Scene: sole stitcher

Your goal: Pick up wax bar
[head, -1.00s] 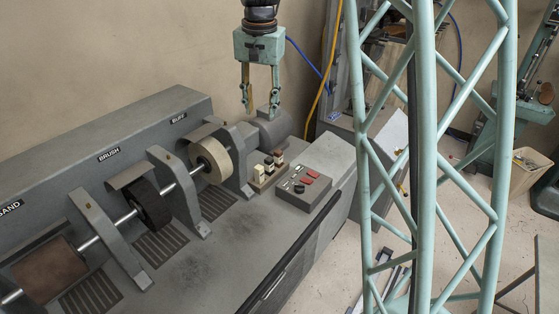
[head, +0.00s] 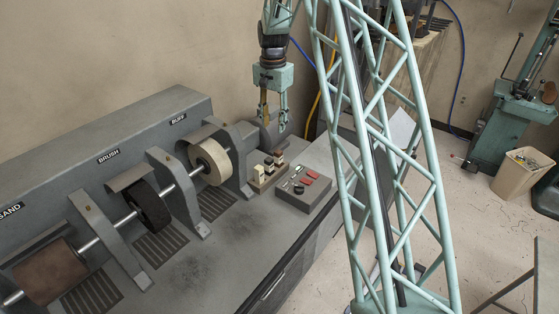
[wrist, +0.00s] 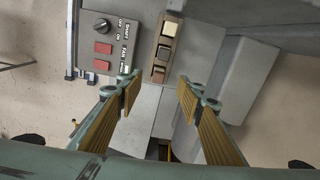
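Several wax bars stand in a row in a small wooden holder (head: 257,187) on the machine bench: a cream bar (head: 258,172), a dark bar (head: 269,163) and a brown bar (head: 278,155). The wrist view also shows the cream bar (wrist: 171,29), dark bar (wrist: 164,51) and brown bar (wrist: 158,74) beyond my fingertips. My gripper (head: 273,120) points down above and behind the holder, apart from the bars. In the wrist view its two ribbed fingers (wrist: 160,87) are wide apart with nothing between them.
A control box (head: 306,187) with red buttons sits right beside the holder. A grey motor housing (head: 272,133) is behind it. The cream buffing wheel (head: 210,161) and its bracket stand to the left. Bare bench top lies in front.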

